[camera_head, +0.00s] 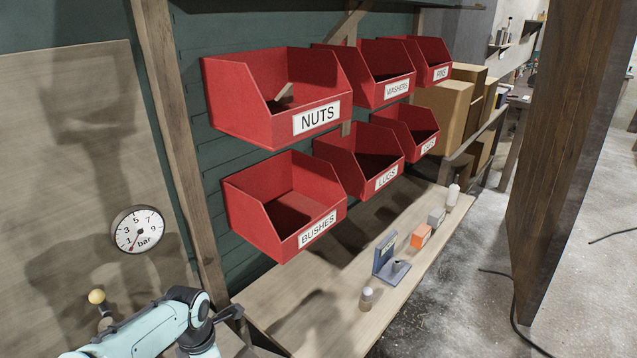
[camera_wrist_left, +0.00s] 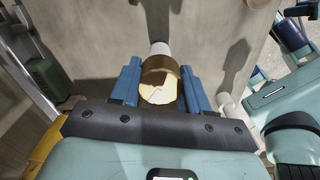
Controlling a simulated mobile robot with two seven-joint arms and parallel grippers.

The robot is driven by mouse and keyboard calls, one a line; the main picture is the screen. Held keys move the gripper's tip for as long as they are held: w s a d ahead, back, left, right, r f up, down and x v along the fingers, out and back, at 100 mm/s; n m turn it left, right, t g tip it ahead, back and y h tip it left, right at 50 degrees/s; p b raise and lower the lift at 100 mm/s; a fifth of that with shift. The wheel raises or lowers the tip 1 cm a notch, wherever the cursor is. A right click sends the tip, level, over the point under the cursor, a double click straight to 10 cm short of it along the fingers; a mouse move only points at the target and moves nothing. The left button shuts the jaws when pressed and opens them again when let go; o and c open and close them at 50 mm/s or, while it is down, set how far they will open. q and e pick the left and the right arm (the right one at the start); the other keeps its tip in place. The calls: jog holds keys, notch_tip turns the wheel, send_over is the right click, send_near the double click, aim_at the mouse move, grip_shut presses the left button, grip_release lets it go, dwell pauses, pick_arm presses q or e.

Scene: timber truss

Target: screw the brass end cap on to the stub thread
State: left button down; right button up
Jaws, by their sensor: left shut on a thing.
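In the left wrist view, the blue fingers of my left gripper (camera_wrist_left: 157,88) stand on both sides of the brass end cap (camera_wrist_left: 160,68) and are shut on it. The cap is a short brown-gold ring with a bright, cream-coloured face towards the camera. A pale round stub (camera_wrist_left: 160,48) shows directly beyond the cap, roughly in line with it. Whether the thread is engaged cannot be seen, as the cap covers the join. My right gripper is not in view.
Red bins, including the BUSHES bin (camera_head: 285,207), hang on the green wall. Below, a wooden shelf (camera_head: 330,318) holds small items, including an orange box (camera_head: 421,236).

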pick_arm(q)
jog(key=shift+f+m, duration=0.15)
jog(key=shift+m, duration=0.95)
jog(key=shift+c, duration=0.8)
grip_release()
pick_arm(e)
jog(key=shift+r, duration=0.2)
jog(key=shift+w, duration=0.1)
pick_arm(q)
jog(key=shift+r+p, duration=1.45)
jog(key=shift+r, duration=0.4)
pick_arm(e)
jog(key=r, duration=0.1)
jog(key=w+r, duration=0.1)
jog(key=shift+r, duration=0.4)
